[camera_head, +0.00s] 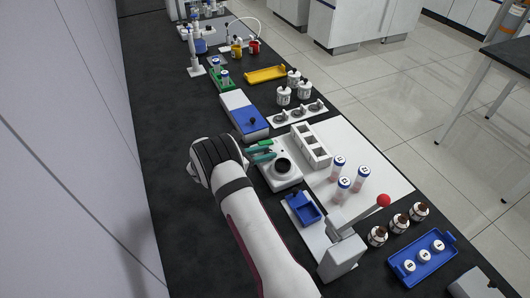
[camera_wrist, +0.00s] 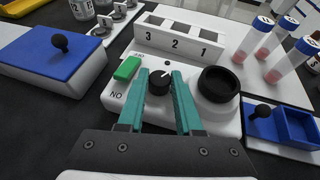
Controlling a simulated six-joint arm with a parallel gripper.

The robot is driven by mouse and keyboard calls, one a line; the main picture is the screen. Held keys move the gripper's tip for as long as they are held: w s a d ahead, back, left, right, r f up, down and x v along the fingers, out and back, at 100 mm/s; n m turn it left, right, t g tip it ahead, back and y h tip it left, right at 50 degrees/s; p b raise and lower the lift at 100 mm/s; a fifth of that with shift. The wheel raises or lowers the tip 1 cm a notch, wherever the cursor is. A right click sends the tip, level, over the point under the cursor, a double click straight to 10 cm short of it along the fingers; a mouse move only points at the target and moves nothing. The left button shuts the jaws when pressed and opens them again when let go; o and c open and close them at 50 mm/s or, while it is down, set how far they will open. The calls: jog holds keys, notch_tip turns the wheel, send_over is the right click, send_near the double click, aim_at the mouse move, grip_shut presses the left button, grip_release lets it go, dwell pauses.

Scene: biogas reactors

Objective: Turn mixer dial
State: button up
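The mixer (camera_wrist: 200,117) is a white device with a black cup-like ring (camera_wrist: 219,84) on its right and a green switch (camera_wrist: 127,69) on its left. Its small black dial (camera_wrist: 159,82) with a pale pointer mark sits between them. In the head view the mixer (camera_head: 285,181) stands beside my wrist, and the dial cannot be made out there. My gripper (camera_wrist: 160,76) has teal fingers, one on each side of the dial, with a gap visible between finger and dial. My gripper also shows in the head view (camera_head: 263,151).
A white numbered rack (camera_wrist: 178,40) stands behind the mixer. A blue-lidded box (camera_wrist: 52,54) with a black knob is to the left. Capped tubes (camera_wrist: 285,55) and a blue tray (camera_wrist: 296,127) are to the right. A lever with a red ball (camera_head: 384,200) stands nearer.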

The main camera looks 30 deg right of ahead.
grip_shut()
jog(key=shift+w+m+g, duration=0.15)
jog(key=shift+m+g, duration=1.15)
jog(key=shift+g, duration=0.2)
jog(key=shift+o, duration=2)
grip_release()
jog(key=v, duration=1.2)
